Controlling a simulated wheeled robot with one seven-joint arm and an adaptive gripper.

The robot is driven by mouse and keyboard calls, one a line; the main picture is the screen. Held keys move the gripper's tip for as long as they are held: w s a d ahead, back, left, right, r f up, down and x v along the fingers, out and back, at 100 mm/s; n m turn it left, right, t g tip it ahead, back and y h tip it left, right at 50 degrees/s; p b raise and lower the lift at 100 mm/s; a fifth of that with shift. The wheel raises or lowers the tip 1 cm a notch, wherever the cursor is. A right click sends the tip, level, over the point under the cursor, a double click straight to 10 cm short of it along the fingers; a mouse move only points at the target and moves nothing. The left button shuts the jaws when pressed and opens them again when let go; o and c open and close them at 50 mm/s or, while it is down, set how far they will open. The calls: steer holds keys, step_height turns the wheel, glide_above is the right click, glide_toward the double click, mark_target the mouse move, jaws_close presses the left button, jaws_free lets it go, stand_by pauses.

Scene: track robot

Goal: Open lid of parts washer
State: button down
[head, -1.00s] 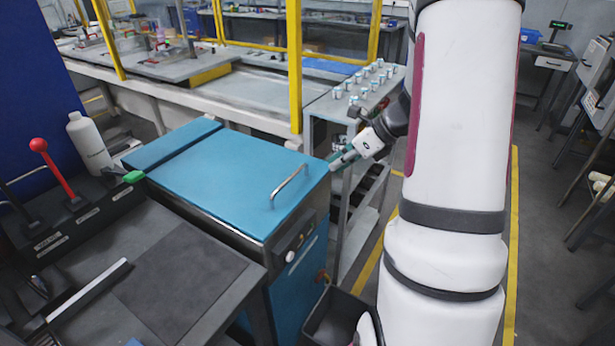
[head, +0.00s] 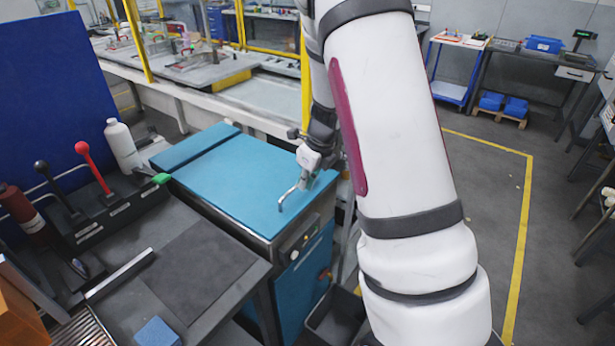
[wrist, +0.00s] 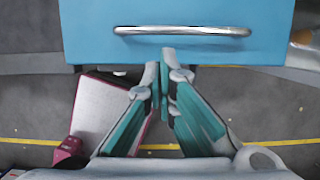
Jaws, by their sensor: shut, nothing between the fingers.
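The parts washer is a blue cabinet with a flat blue lid (head: 225,172), which lies closed. A bar handle (head: 287,198) stands near the lid's front edge, its far end hidden behind my gripper (head: 306,172) in the head view. In the wrist view the lid (wrist: 80,35) fills the top, and the whole silver handle (wrist: 182,31) runs across it. My gripper (wrist: 166,62) is shut and empty. Its fingertips overlap the lid's edge in the picture, just below the handle and apart from it. I cannot tell how high they are above the lid.
A dark bench (head: 190,275) with a red lever and a black lever (head: 43,168) stands to the left. A white bottle (head: 122,145) stands behind it. A black bin (head: 335,318) is by the washer's front. Open floor with a yellow line (head: 522,230) lies to the right.

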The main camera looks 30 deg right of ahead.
mark_target(297, 203)
steer(key=x, duration=0.6)
steer(key=shift+r, duration=0.1)
